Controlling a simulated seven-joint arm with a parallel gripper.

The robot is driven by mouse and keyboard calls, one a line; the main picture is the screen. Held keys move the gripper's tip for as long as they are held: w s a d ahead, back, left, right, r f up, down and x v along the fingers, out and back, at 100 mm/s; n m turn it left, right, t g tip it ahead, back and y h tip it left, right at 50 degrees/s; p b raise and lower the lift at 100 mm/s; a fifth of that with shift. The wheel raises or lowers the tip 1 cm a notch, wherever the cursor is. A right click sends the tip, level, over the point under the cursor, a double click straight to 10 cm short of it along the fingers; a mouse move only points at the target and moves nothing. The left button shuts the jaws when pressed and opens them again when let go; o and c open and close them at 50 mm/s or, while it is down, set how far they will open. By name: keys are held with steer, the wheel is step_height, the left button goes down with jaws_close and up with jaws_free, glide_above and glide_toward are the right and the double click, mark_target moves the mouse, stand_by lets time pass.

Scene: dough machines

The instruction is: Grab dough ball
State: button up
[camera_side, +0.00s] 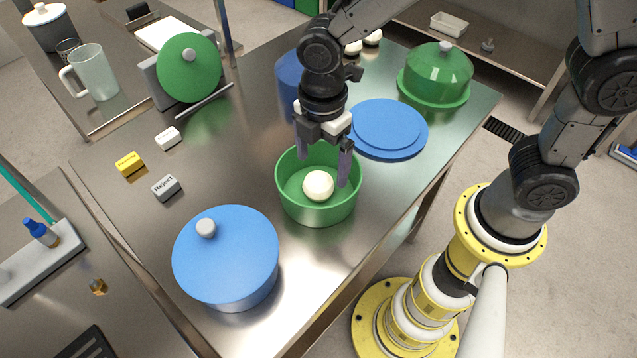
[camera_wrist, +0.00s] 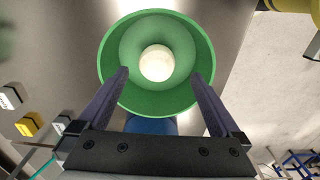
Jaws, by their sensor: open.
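A white dough ball (camera_side: 318,185) lies inside a green bowl (camera_side: 284,200) on the steel table. My gripper (camera_side: 323,166) points down over the bowl with its two purple fingers apart and nothing between them. In the wrist view the ball (camera_wrist: 156,63) sits near the middle of the bowl (camera_wrist: 108,58), beyond the fingertips of my gripper (camera_wrist: 160,75). The fingers overlap the near part of the bowl in that view. I cannot tell the exact height of the fingertips above the ball.
A blue-lidded pot (camera_side: 228,255) stands in front of the bowl. A blue plate (camera_side: 389,128) and a green domed cover (camera_side: 438,72) are behind to the right. A blue container (camera_side: 288,84) stands behind. Small white (camera_side: 168,138), yellow (camera_side: 130,163) and grey (camera_side: 165,187) blocks lie to the left.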

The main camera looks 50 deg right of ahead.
mark_target(319, 177)
steer(key=shift+w+a+f, duration=0.1)
steer(key=shift+f, duration=1.25)
steer(key=shift+w+a+f, duration=0.1)
steer(key=shift+f, duration=1.25)
steer(key=c, duration=1.5)
steer(key=shift+r, duration=0.1)
